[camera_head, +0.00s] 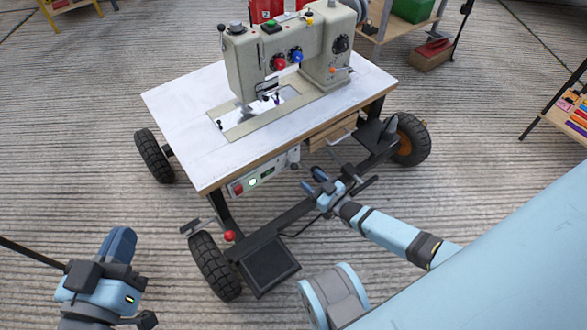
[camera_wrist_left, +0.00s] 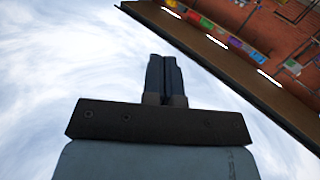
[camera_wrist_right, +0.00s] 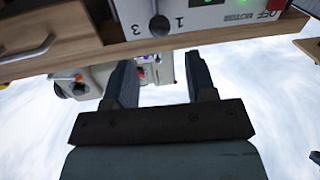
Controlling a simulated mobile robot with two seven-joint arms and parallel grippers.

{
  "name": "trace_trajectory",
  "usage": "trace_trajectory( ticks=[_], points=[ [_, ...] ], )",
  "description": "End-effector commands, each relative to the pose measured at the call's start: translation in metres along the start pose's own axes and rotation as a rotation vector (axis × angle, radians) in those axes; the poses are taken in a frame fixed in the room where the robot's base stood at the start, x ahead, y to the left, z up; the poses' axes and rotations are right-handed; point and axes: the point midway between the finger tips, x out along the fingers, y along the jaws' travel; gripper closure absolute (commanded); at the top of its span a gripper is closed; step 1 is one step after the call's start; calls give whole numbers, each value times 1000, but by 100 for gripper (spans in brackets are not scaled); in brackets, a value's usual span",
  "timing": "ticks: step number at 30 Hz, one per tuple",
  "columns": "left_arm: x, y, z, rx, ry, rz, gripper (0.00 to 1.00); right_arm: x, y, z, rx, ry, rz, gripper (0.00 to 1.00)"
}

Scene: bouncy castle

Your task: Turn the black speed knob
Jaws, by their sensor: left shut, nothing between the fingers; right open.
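A control box (camera_head: 258,178) hangs under the front edge of the sewing table. In the right wrist view its white panel (camera_wrist_right: 205,18) shows upside down, with "OFF MOTOR", a green light and the numbers 1 and 3. A small dark round knob (camera_wrist_right: 159,26) sits by these numbers. My right gripper (camera_head: 314,181) is open and empty, just below and in front of the table edge; its fingers (camera_wrist_right: 160,78) point toward the underside, apart from the knob. My left gripper (camera_head: 121,238) is shut and empty at the lower left, far from the table, its fingers (camera_wrist_left: 164,75) together.
A sewing machine (camera_head: 300,45) with red, blue and black dials stands on the white tabletop (camera_head: 185,105). A wooden drawer (camera_head: 333,130) with a metal handle is under the edge, beside the box. Wheels (camera_head: 213,268) and a black pedal (camera_head: 270,267) are below. Open floor lies left.

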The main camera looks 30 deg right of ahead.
Motion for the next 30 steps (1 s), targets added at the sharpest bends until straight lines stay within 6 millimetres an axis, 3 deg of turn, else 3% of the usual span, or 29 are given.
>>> trace_trajectory(
  ticks=[6, 12, 25, 30],
  points=[
    [5, -10, 1, 110, 59, -5, 100, 48, -1, 3, 1, 3, 0, 49],
    [8, -15, -3, 178, 99, -9, 100, 74, 0, 2, 0, 1, 0, 49],
    [8, -18, -7, 215, 115, -8, 100, 83, -1, 0, 1, -1, 0, 49],
    [8, -17, -7, 213, 113, -8, 100, 83, -1, 0, 1, -1, 0, 88]
  ],
)
